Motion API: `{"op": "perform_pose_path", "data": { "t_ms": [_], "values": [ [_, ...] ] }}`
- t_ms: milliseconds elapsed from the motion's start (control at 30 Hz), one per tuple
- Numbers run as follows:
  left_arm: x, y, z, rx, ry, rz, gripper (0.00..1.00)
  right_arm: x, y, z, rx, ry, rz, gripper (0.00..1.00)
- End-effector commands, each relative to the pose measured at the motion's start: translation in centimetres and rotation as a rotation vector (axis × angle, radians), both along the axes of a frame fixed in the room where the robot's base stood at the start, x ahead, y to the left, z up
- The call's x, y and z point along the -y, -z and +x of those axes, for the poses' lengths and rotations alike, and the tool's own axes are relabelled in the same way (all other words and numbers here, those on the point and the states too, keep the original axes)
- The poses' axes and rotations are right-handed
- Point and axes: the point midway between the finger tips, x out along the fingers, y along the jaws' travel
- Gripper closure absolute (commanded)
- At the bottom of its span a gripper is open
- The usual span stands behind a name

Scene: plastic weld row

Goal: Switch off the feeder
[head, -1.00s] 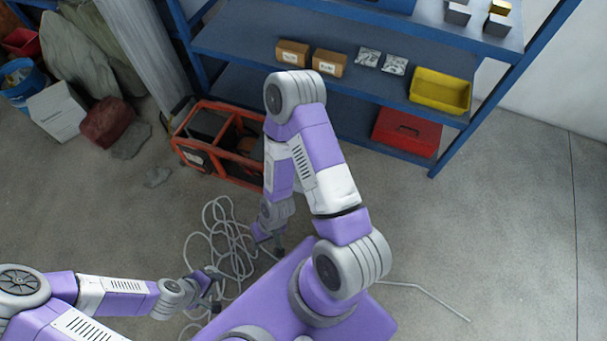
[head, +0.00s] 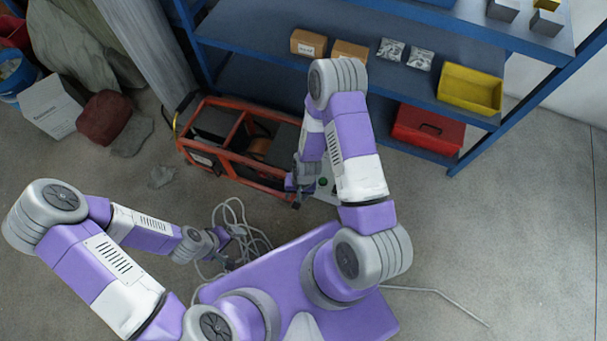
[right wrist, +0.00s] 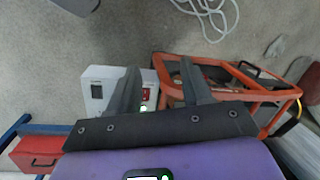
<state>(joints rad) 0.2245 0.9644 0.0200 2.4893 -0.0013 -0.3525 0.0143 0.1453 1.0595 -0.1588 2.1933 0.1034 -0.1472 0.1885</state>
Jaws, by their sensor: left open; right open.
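A white box (right wrist: 97,75) in the right wrist view has a dark display, a red switch (right wrist: 146,94) and a green light. I take it to be the feeder. In the head view only a pale part of it with a green spot (head: 323,182) shows beside my right forearm. My right gripper (right wrist: 158,65) is open and empty. One finger overlaps the box beside the red switch in the picture; I cannot tell whether it touches. My right gripper (head: 297,196) also shows in the head view. My left gripper (head: 226,252) is open by the cable coil.
An orange-framed machine (head: 190,155) stands on the floor right beside the white box. A grey cable coil (head: 232,218) lies on the floor. A blue shelf (head: 270,95) behind holds boxes, a yellow bin (head: 470,88) and a red case (head: 428,130). Floor at right is mostly clear.

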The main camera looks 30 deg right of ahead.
Motion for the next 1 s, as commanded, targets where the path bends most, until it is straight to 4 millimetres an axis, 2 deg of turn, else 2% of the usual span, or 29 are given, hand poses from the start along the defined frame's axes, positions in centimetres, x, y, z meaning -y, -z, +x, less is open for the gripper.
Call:
{"op": "perform_pose_path", "data": {
  "t_ms": [33, 100, 200, 333, 533, 800, 1000],
  "values": [
    [0.0, 1.7, -0.1, -0.003, 0.0, -0.001, 0.16, 1.7, 2.8, 1.7, -0.012, 0.058, -0.041, 0.51],
    [0.0, 2.8, -0.2, -0.003, 0.0, 0.0, 0.16, 3.9, 4.8, 3.8, -0.028, 0.142, -0.089, 0.51],
    [0.0, 4.0, -0.1, -0.003, 0.0, -0.001, 0.16, 6.4, 6.6, 6.4, -0.039, 0.242, -0.141, 0.51],
    [0.0, 4.8, -0.1, -0.002, 0.0, 0.0, 0.16, 8.3, 7.6, 8.6, -0.04, 0.322, -0.179, 0.51],
    [0.0, 5.5, -0.1, -0.002, 0.001, 0.0, 0.16, 9.1, 9.3, 9.4, -0.042, 0.353, -0.191, 0.51],
    [0.0, 7.3, -0.1, -0.002, 0.001, 0.0, 0.16, 9.0, 13.6, 9.3, -0.041, 0.351, -0.19, 0.51],
    [0.0, 7.8, -0.1, -0.002, 0.001, 0.0, 0.16, 9.0, 15.1, 9.3, -0.039, 0.35, -0.19, 0.51]
  ]
}}
